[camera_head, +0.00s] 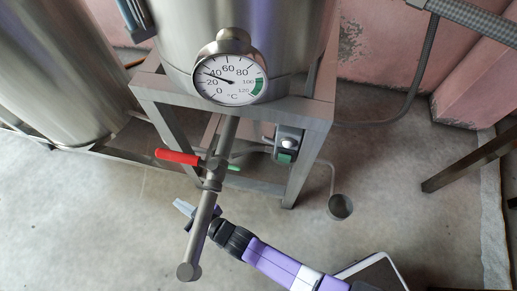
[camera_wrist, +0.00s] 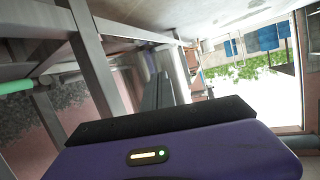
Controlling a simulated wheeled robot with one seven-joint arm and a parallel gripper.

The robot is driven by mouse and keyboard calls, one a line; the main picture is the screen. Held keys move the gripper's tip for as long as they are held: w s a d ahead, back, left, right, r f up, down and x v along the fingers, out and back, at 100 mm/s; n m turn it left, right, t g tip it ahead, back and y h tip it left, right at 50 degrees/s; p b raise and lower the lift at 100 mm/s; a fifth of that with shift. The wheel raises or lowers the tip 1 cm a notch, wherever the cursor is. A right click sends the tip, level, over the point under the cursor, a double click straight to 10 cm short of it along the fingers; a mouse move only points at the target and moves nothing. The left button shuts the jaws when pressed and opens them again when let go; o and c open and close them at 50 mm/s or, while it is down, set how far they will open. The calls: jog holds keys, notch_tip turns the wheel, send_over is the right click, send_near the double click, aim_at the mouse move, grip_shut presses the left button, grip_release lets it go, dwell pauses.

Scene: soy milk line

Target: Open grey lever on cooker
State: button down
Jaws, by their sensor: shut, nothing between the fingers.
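The cooker (camera_head: 165,35) is a steel vessel on a grey frame, with a round dial above its outlet pipe (camera_head: 201,225). A red lever (camera_head: 177,157) sticks out left from the pipe, and a green handle (camera_head: 233,168) shows on the right behind it. I cannot clearly pick out a grey lever. My gripper (camera_head: 183,208) comes from the lower right, and the pipe crosses in front of it. Its pale fingertips appear just left of the pipe, below the red lever. I cannot tell whether they touch the pipe. The shut, empty fingers show in the wrist view (camera_wrist: 158,92).
A small box with a green button (camera_head: 286,156) hangs on the cooker frame (camera_head: 312,150). A second steel vessel (camera_head: 60,70) stands at left. A drain hole (camera_head: 340,207) is in the floor. A grey beam (camera_head: 470,160) reaches in at right. The lower-left floor is clear.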

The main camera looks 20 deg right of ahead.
jog(key=s+d+f+n+g+h, duration=0.25)
jog(key=d+f+n+h, duration=0.45)
jog(key=d+f+n, duration=0.4)
jog(key=w+d+r+n+t+h, duration=0.2)
jog(key=d+r+n+t+h, duration=0.3)
jog(key=d+r+n+h, duration=0.7)
jog(key=w+d+m+y+b, duration=0.2)
jog(key=w+d+m+b, duration=0.2)
jog(key=w+d, duration=0.45)
jog(key=shift+s+d+r+p, duration=0.25)
jog(key=shift+s+r, duration=0.25)
jog(key=shift+r, duration=0.35)
jog(key=shift+s+d+r+p, duration=0.2)
jog(key=shift+s+r, duration=0.3)
jog(key=shift+r, duration=0.3)
